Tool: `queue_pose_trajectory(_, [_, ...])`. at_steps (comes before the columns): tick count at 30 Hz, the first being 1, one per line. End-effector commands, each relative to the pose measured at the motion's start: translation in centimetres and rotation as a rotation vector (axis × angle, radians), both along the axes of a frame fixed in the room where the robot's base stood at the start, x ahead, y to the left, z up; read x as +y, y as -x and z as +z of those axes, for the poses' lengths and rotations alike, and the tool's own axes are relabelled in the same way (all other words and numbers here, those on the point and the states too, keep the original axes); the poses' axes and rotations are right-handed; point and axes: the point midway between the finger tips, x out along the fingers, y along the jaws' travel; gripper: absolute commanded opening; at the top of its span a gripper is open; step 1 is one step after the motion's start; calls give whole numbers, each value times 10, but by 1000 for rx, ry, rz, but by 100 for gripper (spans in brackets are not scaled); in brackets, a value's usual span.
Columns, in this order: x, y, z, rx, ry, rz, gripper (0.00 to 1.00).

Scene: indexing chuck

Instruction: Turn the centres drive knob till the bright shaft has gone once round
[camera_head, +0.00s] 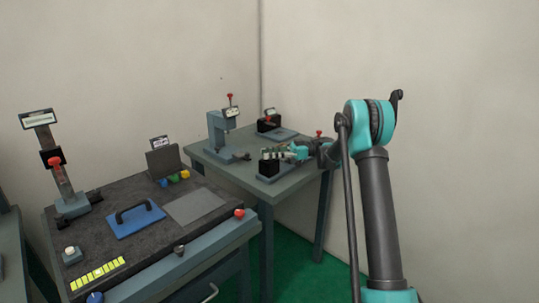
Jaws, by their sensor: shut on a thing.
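My gripper (297,152) is at the far table, reaching in from the right with its teal fingers at the right end of a small dark fixture (268,168). This fixture appears to be the centres, with a row of pale and greenish parts (275,155) along its top. My gripper is shut on what I take to be the centres drive knob, which the fingers hide. The bright shaft is too small to make out apart from the other parts, so its angle cannot be told.
On the far table (248,181) a grey press-like stand (215,131) is left of the fixture, and a black block with a red knob (268,123) is behind it. A nearer dark bench (100,232) holds a blue plate with a handle (136,221) and a tilted post (57,170).

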Motion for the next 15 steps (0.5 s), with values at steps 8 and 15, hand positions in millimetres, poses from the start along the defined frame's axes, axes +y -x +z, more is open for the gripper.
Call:
queue_pose_trajectory(8, [1,0,0,0,0,40,2])
queue_pose_trajectory(15, [1,0,0,0,0,42,2])
